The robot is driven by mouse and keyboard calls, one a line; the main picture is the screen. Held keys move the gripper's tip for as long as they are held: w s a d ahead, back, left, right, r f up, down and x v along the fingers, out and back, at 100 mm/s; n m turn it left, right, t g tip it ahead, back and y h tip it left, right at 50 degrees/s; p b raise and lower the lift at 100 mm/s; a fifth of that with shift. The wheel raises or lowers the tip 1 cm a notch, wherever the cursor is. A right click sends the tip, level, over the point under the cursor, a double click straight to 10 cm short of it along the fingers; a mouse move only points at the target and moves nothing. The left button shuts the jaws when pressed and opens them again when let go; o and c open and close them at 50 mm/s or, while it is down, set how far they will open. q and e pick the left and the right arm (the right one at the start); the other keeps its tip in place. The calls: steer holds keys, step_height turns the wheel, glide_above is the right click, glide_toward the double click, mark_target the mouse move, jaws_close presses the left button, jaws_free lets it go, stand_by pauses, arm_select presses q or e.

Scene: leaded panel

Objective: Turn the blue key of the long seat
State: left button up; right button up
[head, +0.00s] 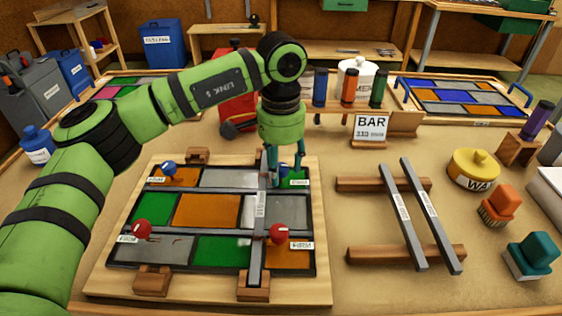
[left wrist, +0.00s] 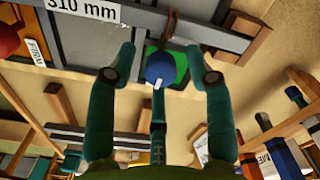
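The leaded panel (head: 165,250) lies on a wooden board. A grey bar (head: 258,240) crosses its right part; in the left wrist view, a label reading "310 mm" (left wrist: 82,8) shows on a grey strip. A round blue key (left wrist: 160,68) with a white mark stands by a green pane at the panel's far right corner. My left gripper (head: 285,175) points down over this corner. Its fingers (left wrist: 160,55) are open on either side of the blue key, with gaps visible. In the head view, the fingers partly hide this key. My right gripper is not in view.
Another blue key (head: 169,168) and two red keys (head: 141,230) (head: 279,233) stand on the panel. Two grey bars (head: 412,215) lie on wooden rails to the right. A bottle rack and a BAR sign (head: 370,127) stand behind. Yellow, orange and teal items are farther right.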

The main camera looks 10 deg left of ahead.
mark_target(281, 165)
arm_select(q)
steer(key=shift+r, duration=0.3)
step_height(281, 165, up, 12)
steer(key=shift+f, duration=0.25)
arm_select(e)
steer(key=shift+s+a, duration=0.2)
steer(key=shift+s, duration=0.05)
arm_select(q)
steer(key=shift+r, duration=0.1)
